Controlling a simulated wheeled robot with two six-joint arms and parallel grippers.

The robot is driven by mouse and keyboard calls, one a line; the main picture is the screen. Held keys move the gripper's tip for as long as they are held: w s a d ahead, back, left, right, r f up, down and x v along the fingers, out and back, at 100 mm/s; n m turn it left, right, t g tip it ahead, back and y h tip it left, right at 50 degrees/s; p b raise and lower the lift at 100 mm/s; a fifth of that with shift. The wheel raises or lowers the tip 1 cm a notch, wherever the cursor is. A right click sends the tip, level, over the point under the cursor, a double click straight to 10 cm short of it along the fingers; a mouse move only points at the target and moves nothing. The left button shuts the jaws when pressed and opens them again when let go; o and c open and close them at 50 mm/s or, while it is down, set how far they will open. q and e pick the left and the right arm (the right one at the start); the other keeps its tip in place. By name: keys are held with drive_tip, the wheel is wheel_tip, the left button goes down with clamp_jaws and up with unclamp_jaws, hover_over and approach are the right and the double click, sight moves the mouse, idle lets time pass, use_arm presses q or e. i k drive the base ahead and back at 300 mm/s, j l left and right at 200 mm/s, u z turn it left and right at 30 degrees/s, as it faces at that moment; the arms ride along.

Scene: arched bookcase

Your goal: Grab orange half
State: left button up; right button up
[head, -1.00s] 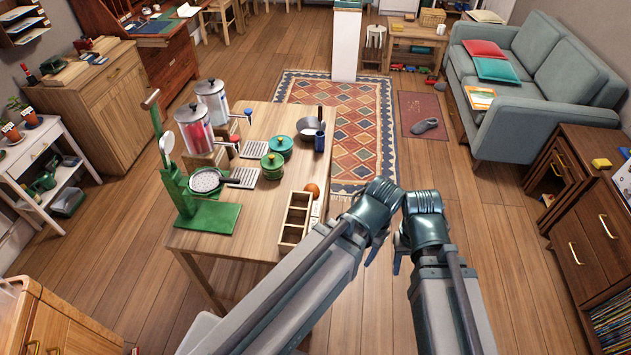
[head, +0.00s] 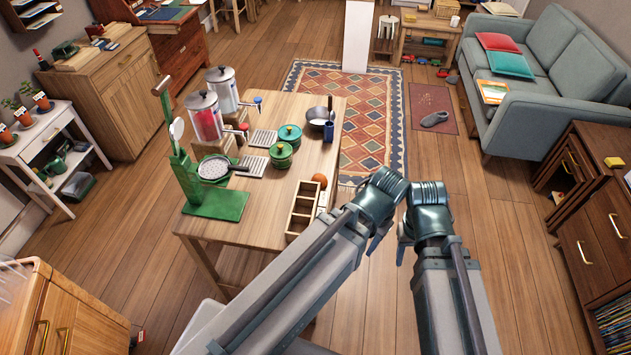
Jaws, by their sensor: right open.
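A small round orange thing (head: 320,180), which looks like the orange half, lies near the right edge of the wooden table (head: 255,233), just behind a wooden compartment box (head: 302,211). Its cut face cannot be made out. My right gripper (head: 402,250) hangs to the right of the table, apart from the orange thing, mostly hidden behind my arm; it is open. My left gripper (head: 377,241) shows only as a small tip beside my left arm, and its jaws cannot be made out.
On the table stand a green press (head: 215,203), two drink dispensers (head: 206,122), green lidded pots (head: 281,155), a pan (head: 318,117) and a blue cup (head: 329,132). A patterned rug (head: 365,110) lies behind. Floor to the right is clear up to a dark cabinet (head: 590,225).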

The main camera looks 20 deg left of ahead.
sight(317, 177)
drive_tip(key=u, duration=0.45)
drive_tip(key=i+l+u, duration=0.1)
drive_tip(key=u, duration=0.4)
drive_tip(key=l+u, duration=0.1)
drive_tip(key=u, duration=0.35)
drive_tip(key=i+l+u, duration=0.2)
drive_tip(key=l+u, duration=0.25)
drive_tip(key=l, duration=0.35)
drive_tip(key=i+l+u, duration=0.1)
drive_tip(key=l+u, duration=0.4)
drive_tip(key=l, duration=0.3)
drive_tip(key=k+l+u, duration=0.1)
drive_tip(key=l+u, duration=0.35)
drive_tip(key=l, duration=0.35)
drive_tip(key=k+l, duration=0.1)
drive_tip(key=l, duration=0.95)
drive_tip(key=k+l+u, duration=0.1)
drive_tip(key=l, duration=0.45)
drive_tip(key=k+l, duration=0.1)
drive_tip(key=l, duration=0.4)
drive_tip(key=k+l, duration=0.1)
drive_tip(key=l, duration=0.45)
